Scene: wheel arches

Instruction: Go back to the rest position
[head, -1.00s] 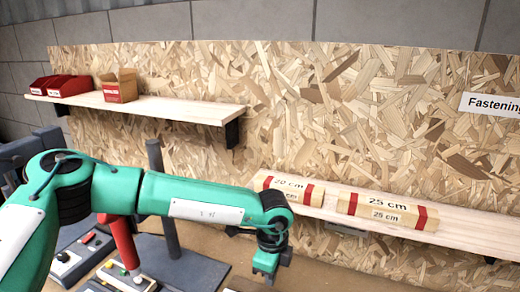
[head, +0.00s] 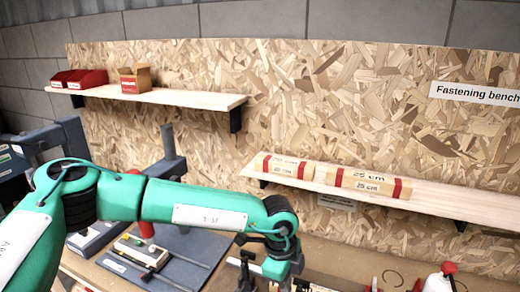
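My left arm comes in from the left in the head view, a green arm with black joints, reaching across the bench. Its wrist is at the lower middle, and the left gripper (head: 290,286) is mostly cut off by the bottom edge, so its fingers cannot be judged. My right gripper is not in view.
Wooden blocks marked 25 cm (head: 368,184) and another block (head: 283,166) lie on the lower right shelf (head: 450,205). Tools and a red-capped bottle (head: 441,279) stand on the bench below.

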